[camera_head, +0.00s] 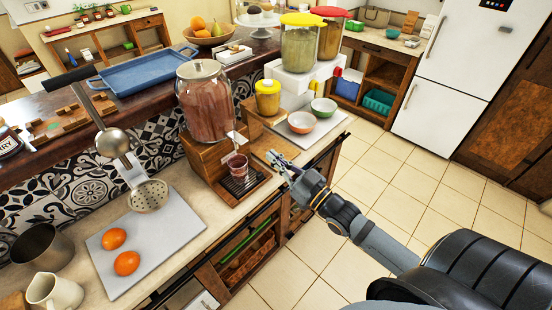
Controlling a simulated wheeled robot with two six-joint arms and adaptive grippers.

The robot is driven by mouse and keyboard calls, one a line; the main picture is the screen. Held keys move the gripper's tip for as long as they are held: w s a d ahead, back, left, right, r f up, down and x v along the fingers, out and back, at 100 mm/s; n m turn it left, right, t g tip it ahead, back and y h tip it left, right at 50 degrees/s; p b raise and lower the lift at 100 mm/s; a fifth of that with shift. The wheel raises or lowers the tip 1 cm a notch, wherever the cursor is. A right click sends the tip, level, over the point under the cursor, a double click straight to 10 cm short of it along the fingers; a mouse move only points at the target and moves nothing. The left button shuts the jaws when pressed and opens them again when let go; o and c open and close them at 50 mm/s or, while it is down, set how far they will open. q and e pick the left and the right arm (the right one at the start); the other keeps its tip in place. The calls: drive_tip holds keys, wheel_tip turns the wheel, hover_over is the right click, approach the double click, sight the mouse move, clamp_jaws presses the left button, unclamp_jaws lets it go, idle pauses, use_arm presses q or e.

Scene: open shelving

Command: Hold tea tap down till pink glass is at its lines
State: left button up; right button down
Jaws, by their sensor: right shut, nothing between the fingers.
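A large glass dispenser (205,112) of reddish-brown tea stands on a wooden stand (203,156) on the counter. Its small tap (235,138) is on the front right, partly hard to make out. A small pink glass (237,166) stands upright below the tap on a dark drip tray (241,183). The glass looks to have dark pink content, but its lines and level are too small to read. My right gripper (273,158) is shut and empty, just right of the glass and apart from it. My left gripper is out of view.
A yellow jar (267,98) and two small bowls (301,123) stand right of the dispenser. Open floor lies right of the counter.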

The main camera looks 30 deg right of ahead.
wheel_tip(320, 180, up, 6)
drive_tip(key=w+g+h+p, duration=0.1)
drive_tip(key=g+p, duration=0.3)
drive_tip(key=p, duration=0.6)
drive_tip(key=shift+w+a+r+g+h+p, duration=0.25)
drive_tip(key=shift+w+a+g+h+p, duration=0.05)
drive_tip(key=shift+w, duration=0.25)
